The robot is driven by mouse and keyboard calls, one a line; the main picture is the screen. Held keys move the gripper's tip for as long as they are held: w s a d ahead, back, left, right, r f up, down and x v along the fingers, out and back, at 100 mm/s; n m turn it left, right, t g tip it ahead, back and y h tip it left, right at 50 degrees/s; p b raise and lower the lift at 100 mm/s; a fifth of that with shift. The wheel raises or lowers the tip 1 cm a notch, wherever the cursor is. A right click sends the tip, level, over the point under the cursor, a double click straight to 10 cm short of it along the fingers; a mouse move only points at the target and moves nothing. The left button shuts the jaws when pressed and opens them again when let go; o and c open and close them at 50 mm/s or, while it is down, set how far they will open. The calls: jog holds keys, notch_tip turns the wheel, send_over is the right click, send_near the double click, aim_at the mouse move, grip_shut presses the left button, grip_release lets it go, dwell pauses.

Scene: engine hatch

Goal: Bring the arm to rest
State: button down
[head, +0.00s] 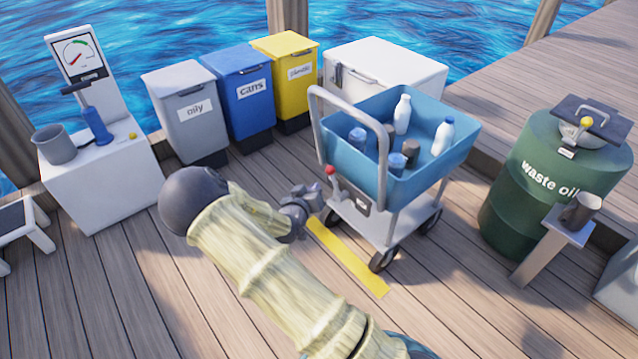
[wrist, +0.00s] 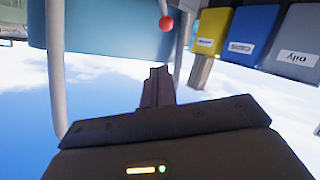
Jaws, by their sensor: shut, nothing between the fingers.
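My arm reaches up from the bottom of the head view over the dock, bent at a dark elbow. My gripper (head: 312,196) is at its far end, just left of the blue cart (head: 428,177). In the wrist view my gripper (wrist: 158,80) shows its dark fingers together, with nothing between them. The wrist picture is upside down, with the cart's blue tub (wrist: 110,30) and red-knobbed lever (wrist: 166,22) close beyond the fingers. I cannot tell the exact gap between gripper and cart.
Oily (head: 190,125), cans (head: 245,95) and plastic (head: 288,75) bins stand behind. A white bench (head: 100,180) with a gauge is at left. A green waste oil drum (head: 530,190) and a small stand (head: 545,255) holding a cup are at right. Yellow tape (head: 345,258) marks the planks.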

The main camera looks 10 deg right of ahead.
dwell(0.5)
jog(key=s+r+n+g+y, duration=0.1)
jog(key=s+r+g+y, duration=0.4)
jog(key=s, duration=0.9)
jog(key=s+r+g+y, duration=0.35)
jog(key=s+r, duration=0.45)
jog(key=s, duration=0.5)
notch_tip(320, 180, up, 33)
jog(key=g+p, duration=0.1)
jog(key=p, duration=3.2)
jog(key=shift+s+f, duration=0.15)
jog(key=shift+f, duration=0.1)
